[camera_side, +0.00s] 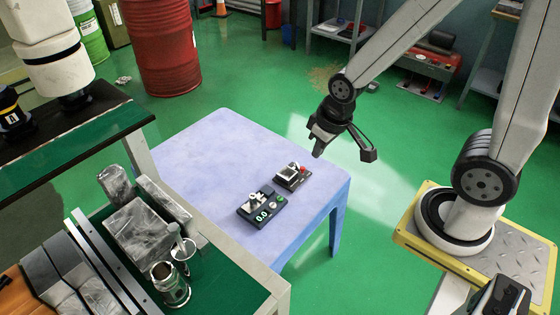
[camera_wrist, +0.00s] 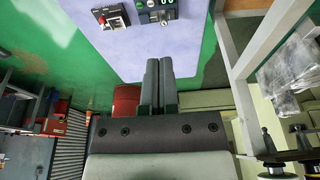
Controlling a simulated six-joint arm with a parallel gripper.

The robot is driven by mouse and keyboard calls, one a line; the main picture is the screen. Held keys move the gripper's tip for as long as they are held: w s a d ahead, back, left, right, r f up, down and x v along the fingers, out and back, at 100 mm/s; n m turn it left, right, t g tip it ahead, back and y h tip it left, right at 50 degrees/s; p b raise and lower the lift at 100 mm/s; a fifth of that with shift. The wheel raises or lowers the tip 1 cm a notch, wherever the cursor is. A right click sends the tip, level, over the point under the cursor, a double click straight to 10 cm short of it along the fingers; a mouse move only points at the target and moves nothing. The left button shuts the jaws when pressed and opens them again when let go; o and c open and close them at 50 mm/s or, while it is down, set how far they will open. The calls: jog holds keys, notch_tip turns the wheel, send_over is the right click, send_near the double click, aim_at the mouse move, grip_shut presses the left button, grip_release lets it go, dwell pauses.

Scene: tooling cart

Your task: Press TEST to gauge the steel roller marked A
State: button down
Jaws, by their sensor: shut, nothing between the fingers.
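A dark gauge box (camera_side: 250,212) with a green "0.0" display, small buttons and a pale metal piece on top stands on the lilac table (camera_side: 215,140). It also shows at the top of the wrist view (camera_wrist: 157,19). I cannot make out a letter A or the TEST label, nor tell whether the pale piece is the roller. A smaller dark box (camera_side: 291,180) with a pale top and a red part stands beside the gauge; the wrist view shows it too (camera_wrist: 109,17). My gripper (camera_side: 317,154) is shut and empty, above the table's right side, apart from both boxes.
A red drum (camera_side: 160,50) stands behind the table. The tabletop left of the boxes is clear.

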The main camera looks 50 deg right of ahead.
jog(key=w+d+f+m+t, duration=0.25)
jog(key=w+f, duration=0.25)
jog(key=w, duration=0.3)
jog(key=m+t, duration=0.4)
jog(key=m, duration=0.1)
send_over(280, 198)
notch_tip(280, 198, down, 20)
jog(key=shift+s+f+y, duration=0.45)
jog(key=shift+f+y, duration=0.05)
jog(key=shift+f, duration=0.15)
jog(key=shift+f, duration=0.15)
jog(key=shift+f, duration=4.2)
